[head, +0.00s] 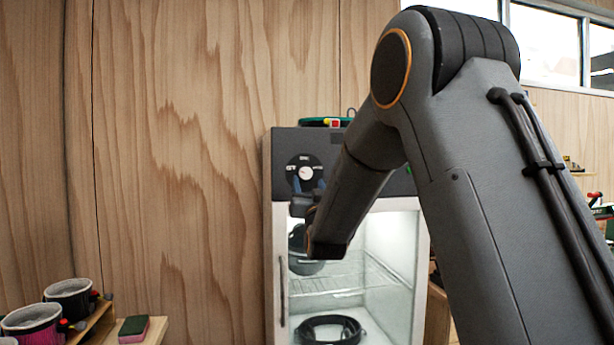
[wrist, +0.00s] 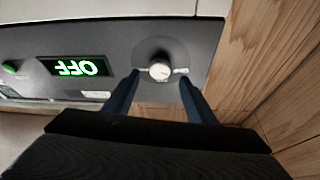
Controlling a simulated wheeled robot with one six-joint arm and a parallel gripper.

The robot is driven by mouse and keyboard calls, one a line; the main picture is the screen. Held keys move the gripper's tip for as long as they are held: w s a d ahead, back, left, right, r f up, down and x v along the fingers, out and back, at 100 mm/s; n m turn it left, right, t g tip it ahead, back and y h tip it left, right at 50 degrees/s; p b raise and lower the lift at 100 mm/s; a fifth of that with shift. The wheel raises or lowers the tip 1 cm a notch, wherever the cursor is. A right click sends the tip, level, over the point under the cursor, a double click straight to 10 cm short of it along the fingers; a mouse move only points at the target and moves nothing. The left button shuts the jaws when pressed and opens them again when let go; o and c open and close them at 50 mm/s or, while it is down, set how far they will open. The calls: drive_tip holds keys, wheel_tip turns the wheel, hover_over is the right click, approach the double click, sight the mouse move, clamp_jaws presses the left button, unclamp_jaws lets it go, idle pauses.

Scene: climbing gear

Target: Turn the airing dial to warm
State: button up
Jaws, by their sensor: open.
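The airing dial (head: 306,172) is a small pale knob on a round black plate, high on the dark front panel of a cabinet (head: 283,140). In the wrist view the knob (wrist: 160,71) has a pale mark at its right side. A green-lit display (wrist: 74,67) beside it appears to read OFF, upside down in that view. My gripper (wrist: 160,80) is open, its two blue fingertips on either side of the knob with gaps showing. In the head view my gripper (head: 308,183) is in front of the dial and hides its lower part.
The cabinet's clear-fronted lower part holds a wire shelf (head: 335,292) and black coiled gear (head: 328,330). A green and red item (head: 325,122) lies on top. A wooden wall is close beside the panel.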

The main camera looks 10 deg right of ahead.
sight(306, 174)
drive_tip(key=p+x, duration=0.1)
drive_tip(key=x, duration=0.4)
drive_tip(key=c, duration=1)
drive_tip(key=shift+c, duration=0.2)
